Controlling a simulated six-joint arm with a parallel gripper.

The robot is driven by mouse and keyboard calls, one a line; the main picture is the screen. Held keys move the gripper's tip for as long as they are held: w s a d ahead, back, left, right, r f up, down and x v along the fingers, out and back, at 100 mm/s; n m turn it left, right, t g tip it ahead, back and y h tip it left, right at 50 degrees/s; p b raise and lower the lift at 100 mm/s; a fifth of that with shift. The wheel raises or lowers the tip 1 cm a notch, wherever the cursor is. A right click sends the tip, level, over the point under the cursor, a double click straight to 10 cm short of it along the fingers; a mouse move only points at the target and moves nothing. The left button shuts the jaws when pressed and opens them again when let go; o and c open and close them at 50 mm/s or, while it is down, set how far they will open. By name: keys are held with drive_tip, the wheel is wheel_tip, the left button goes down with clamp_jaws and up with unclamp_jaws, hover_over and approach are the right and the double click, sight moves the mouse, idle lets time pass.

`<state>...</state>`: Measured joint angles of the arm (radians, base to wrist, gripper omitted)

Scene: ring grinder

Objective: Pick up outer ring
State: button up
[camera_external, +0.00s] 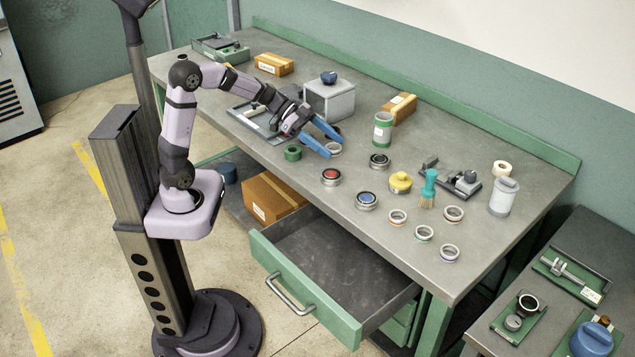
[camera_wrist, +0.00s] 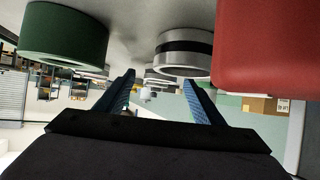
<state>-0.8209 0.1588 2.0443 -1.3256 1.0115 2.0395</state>
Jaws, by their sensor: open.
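A pale metal ring (camera_external: 334,149), likely the outer ring, lies on the workbench by my fingertips. My gripper (camera_external: 335,146) has its two blue fingers spread and holds nothing; it reaches low over the bench. In the wrist view, which looks upside down, my gripper (camera_wrist: 160,78) shows apart and empty. A silver ring-shaped piece with a dark band (camera_wrist: 184,52) shows beyond the right finger. I cannot tell if it is the same ring. Whether the fingers straddle the pale ring is unclear.
A green roll (camera_external: 292,153) stands near my gripper, also at the wrist view's upper left (camera_wrist: 62,35). A red shape (camera_wrist: 268,45) fills the wrist view's upper right. A red-centred ring (camera_external: 331,177), a dark-centred ring (camera_external: 379,161) and a grey box (camera_external: 330,101) are nearby. The drawer (camera_external: 335,280) hangs open.

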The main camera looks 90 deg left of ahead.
sight(328, 145)
drive_tip(key=c, duration=1.2)
drive_tip(key=shift+r, duration=0.1)
wheel_tip(328, 145, up, 10)
